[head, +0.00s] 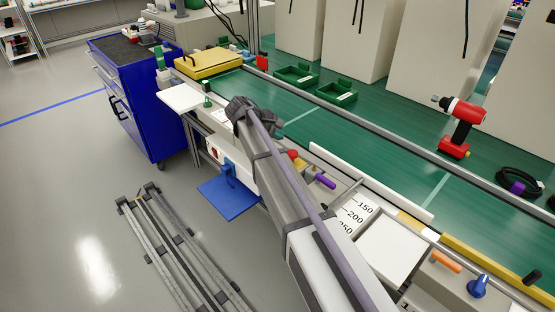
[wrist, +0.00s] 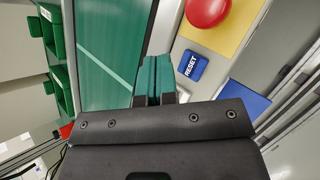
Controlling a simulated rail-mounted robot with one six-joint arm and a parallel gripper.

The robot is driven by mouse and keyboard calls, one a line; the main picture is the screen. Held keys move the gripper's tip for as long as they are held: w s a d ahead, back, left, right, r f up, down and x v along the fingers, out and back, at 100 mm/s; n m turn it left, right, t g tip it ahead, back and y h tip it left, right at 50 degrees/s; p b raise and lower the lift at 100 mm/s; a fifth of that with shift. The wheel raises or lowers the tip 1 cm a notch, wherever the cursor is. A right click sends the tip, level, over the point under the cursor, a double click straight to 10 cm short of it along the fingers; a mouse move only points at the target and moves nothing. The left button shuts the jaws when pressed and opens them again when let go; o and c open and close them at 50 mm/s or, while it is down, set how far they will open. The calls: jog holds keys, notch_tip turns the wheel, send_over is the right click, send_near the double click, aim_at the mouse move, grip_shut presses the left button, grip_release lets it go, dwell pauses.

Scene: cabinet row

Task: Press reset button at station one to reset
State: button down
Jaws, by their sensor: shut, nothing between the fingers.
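The reset button (wrist: 193,66) is a blue square with white "RESET" lettering, seen in the wrist view on a pale panel. My gripper (wrist: 153,80) shows two teal fingertips pressed together with nothing between them. In the picture the button lies just right of the fingertips and slightly higher, with a visible gap between them. A round red button (wrist: 208,11) on a yellow plate (wrist: 238,25) is above the reset button. In the head view I cannot make out the reset button, and my arm crosses that area.
The green work surface (head: 380,140) runs along the bench, with green bins (head: 335,91) on it. A blue tray (wrist: 249,104) is right of the gripper in the wrist view. A red drill (head: 460,125) stands far right. A blue cabinet (head: 140,110) stands left.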

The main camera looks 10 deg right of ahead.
jog(key=shift+f+b, duration=1.25)
jog(key=shift+f, duration=0.6)
dwell(0.4)
jog(key=shift+f+b, duration=0.4)
jog(key=shift+f+b, duration=0.45)
jog(key=shift+b, duration=0.05)
dwell(0.4)
jog(key=shift+r, duration=0.1)
jog(key=shift+r+p, duration=0.8)
jog(key=shift+p, duration=0.1)
notch_tip(320, 180, up, 5)
jog(key=p, duration=0.5)
